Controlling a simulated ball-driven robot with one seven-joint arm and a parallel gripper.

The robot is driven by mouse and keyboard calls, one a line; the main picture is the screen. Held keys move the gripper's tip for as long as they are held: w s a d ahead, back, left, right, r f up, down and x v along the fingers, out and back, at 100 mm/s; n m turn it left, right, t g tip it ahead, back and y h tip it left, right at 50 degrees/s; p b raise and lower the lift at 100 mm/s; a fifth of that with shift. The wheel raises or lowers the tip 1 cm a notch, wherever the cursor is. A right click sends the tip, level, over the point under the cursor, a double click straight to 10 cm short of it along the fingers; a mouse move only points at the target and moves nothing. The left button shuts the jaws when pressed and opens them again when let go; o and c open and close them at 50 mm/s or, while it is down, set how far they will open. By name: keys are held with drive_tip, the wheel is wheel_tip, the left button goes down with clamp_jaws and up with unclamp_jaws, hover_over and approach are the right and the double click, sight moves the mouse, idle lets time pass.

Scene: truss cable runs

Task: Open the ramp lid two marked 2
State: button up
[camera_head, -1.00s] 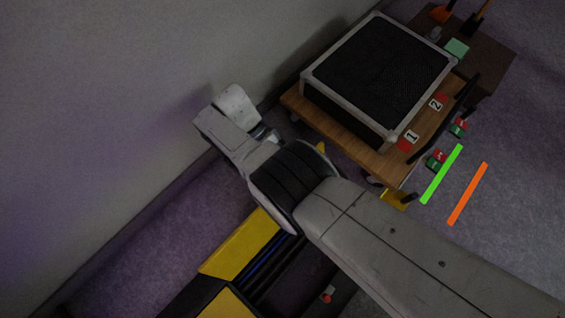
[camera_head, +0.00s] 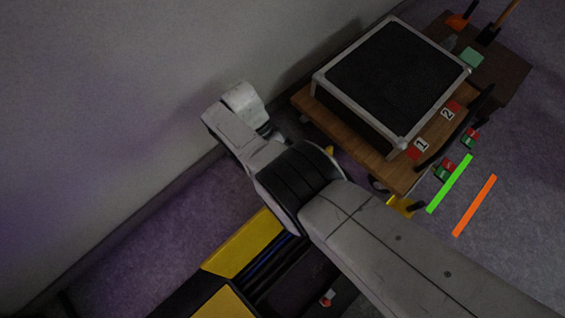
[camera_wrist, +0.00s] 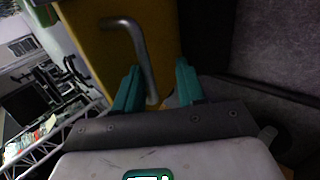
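In the wrist view my gripper (camera_wrist: 157,88) has two teal fingers set apart. A bent grey metal handle (camera_wrist: 137,50) runs down between them, with a gap on the right finger's side. Whether the left finger touches it I cannot tell. Behind the handle is a yellow panel (camera_wrist: 98,48). In the head view a yellow ramp lid (camera_head: 243,243) and another yellow panel (camera_head: 228,303) lie below my arm, with dark and blue cable runs between them. I can read no 2 on either. My gripper is hidden in the head view.
A wooden cart (camera_head: 408,180) with a black-topped case (camera_head: 392,75) and labels 1 and 2 stands at the upper right. Green (camera_head: 450,184) and orange (camera_head: 475,206) strips lie on the floor beside it. A pale wall (camera_head: 110,90) bounds the left.

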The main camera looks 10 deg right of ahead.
drive_tip(key=shift+r, duration=0.15)
drive_tip(key=s+d+r+p, duration=0.3)
drive_tip(key=s+r+p, duration=0.9)
drive_tip(key=p, duration=1.2)
drive_tip(key=shift+s+r+p, duration=0.35)
drive_tip(key=shift+s, duration=0.5)
